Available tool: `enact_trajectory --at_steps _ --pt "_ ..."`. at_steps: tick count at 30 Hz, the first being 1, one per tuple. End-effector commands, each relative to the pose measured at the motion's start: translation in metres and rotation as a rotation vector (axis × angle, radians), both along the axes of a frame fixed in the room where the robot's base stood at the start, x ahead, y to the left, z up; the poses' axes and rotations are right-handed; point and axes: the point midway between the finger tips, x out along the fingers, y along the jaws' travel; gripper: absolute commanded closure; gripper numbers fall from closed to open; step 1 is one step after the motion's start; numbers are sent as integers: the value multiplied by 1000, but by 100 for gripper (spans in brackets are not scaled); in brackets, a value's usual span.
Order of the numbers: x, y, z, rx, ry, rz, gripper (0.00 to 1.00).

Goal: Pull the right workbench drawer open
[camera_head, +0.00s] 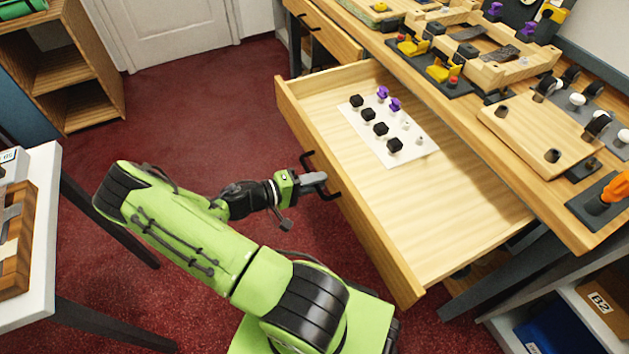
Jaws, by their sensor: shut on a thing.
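The right workbench drawer (350,220) stands pulled well out from under the wooden workbench (462,110). Its pale wooden floor is in full view. A white sheet (418,147) lies in it with several black knobs (381,129) and two purple pieces (394,104) on it. My gripper (322,182) is at the front of the drawer, shut on the dark drawer handle (333,194). The fingers hide part of the handle's middle.
A second drawer (325,32), with a dark handle, is at the upper left of the bench. A white table (38,235) stands at the left and a wooden shelf (70,70) at the upper left. Red carpet (210,110) lies clear between them. Fixtures crowd the bench top.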

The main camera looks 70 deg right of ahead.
Motion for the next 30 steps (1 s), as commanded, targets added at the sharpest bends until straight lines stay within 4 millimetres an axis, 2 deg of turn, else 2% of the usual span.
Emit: enact_trajectory --at_steps 16,17,19,27,30 --pt "0 0 -1 2 -1 0 100" --pt "0 0 -1 2 -1 0 79" --pt "0 0 -1 2 -1 0 68" --pt "0 0 0 1 -1 0 67" --pt "7 6 2 1 -2 4 67"
